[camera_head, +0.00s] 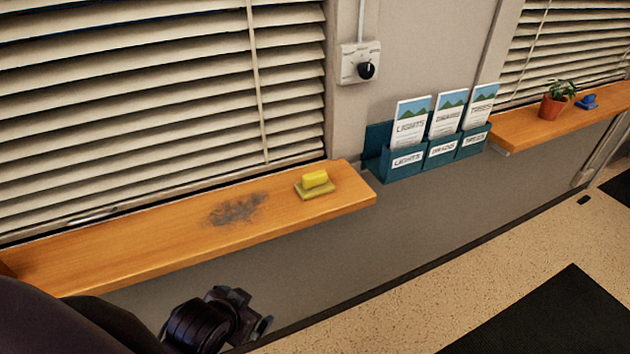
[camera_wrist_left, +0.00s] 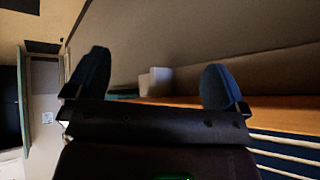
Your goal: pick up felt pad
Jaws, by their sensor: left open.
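What looks like the felt pad is a small yellow block (camera_head: 315,179) on a flat olive-yellow base (camera_head: 316,192). It lies near the right end of the wooden sill (camera_head: 150,236), under the blinds. My left gripper (camera_head: 240,319) is in front of and below the sill, to the lower left of the pad and apart from it. In the left wrist view its two dark fingers (camera_wrist_left: 155,82) are spread with nothing held between them. I cannot make out the pad in that view. My right gripper is not in view.
A dark smudge (camera_head: 237,209) marks the sill left of the pad. A teal leaflet holder (camera_head: 409,164) hangs on the wall beyond the sill's right end. A second sill (camera_head: 520,125) holds a potted plant (camera_head: 557,99) and a blue object (camera_head: 587,102). The sill around the pad is clear.

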